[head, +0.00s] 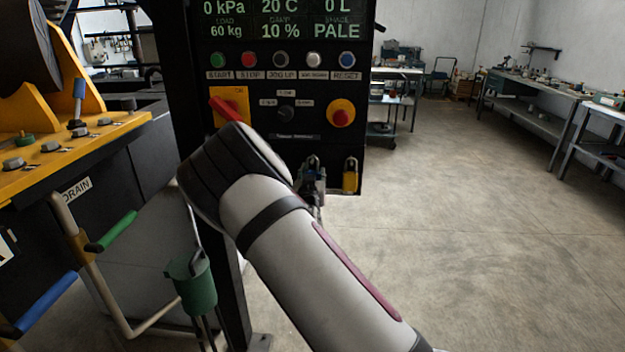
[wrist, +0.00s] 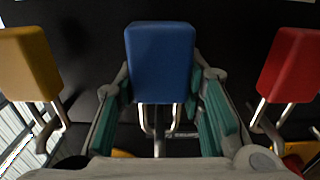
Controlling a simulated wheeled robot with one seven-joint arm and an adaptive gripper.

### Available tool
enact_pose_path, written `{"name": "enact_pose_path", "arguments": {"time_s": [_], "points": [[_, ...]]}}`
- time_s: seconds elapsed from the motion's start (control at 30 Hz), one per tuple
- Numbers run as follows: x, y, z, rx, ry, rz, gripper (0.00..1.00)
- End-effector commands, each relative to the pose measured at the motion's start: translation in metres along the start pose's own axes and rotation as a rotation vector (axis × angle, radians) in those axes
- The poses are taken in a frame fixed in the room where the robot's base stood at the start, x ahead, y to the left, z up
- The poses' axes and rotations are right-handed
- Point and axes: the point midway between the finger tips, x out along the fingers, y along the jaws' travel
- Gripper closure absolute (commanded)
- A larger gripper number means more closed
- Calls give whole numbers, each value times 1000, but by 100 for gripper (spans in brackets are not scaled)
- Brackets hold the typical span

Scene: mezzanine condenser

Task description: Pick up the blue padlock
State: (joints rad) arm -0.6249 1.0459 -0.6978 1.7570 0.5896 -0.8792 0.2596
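The blue padlock (wrist: 161,62) hangs by its shackle in the middle of the wrist view, its body toward the top of the picture. My gripper (wrist: 163,88) is open, with one teal-padded finger on each side of the padlock. The fingertips are close to its sides; I cannot tell whether they touch it. In the head view my gripper (head: 312,178) is at the lower part of the black control panel, and the blue padlock cannot be made out there.
A yellow padlock (wrist: 29,64) and a red padlock (wrist: 291,65) hang on either side of the blue one. The yellow one also shows in the head view (head: 350,180). The control panel (head: 300,135) has buttons and a red switch handle (head: 224,108). Floor at right is clear.

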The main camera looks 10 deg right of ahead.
Motion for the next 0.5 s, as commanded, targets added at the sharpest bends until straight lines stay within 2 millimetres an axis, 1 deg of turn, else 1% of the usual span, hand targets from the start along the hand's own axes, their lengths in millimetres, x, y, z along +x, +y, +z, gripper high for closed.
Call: {"name": "enact_pose_path", "arguments": {"time_s": [0.33,0.5], "points": [[0,0,-2,1,1,0,96],[0,0,-10,2,2,0,96]]}}
